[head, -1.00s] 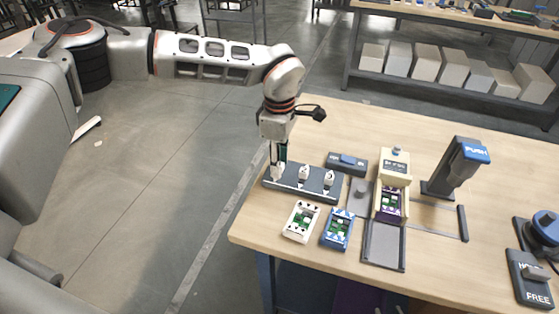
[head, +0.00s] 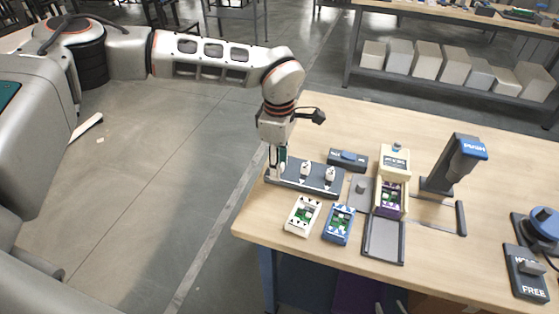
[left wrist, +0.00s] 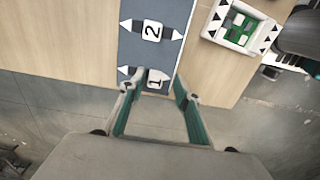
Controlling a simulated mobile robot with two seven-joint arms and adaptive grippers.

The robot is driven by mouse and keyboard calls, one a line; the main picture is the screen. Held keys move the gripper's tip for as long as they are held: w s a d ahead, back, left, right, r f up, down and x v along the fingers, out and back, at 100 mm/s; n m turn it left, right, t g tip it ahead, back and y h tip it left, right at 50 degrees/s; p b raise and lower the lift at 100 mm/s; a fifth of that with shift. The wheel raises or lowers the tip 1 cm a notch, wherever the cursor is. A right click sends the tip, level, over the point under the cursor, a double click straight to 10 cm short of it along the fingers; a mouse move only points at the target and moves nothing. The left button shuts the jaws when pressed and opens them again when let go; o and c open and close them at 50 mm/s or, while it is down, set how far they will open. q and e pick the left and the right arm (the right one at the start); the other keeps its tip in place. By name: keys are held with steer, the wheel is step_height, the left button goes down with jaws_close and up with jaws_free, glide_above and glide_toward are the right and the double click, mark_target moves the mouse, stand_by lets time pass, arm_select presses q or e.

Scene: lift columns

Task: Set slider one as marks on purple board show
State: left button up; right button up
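The dark slider panel (head: 318,187) lies near the table's left edge with three white knobs. Knob one (left wrist: 155,79) is at its left end in the head view, knob two (left wrist: 151,31) beside it; the third knob (head: 330,174) is at the right. My left gripper (head: 277,169) points down at knob one. In the left wrist view its fingers (left wrist: 157,84) are apart, one each side of knob one; contact cannot be told. The purple board (head: 391,198), with green and white marks, is in a cream holder; its marks are too small to read. My right gripper is out of view.
A white board (head: 302,216) and a blue board (head: 339,224) lie in front of the panel. A dark box (head: 347,160) is behind it. A post with a blue PUSH head (head: 455,165) and a FREE-labelled switch (head: 529,276) stand right.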

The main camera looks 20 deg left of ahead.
arm_select(q)
steer(key=shift+w, duration=0.1)
steer(key=shift+w, duration=0.1)
steer(key=shift+r, duration=0.25)
step_height(320, 180, up, 12)
steer(key=shift+f, duration=0.25)
stand_by(0.4)
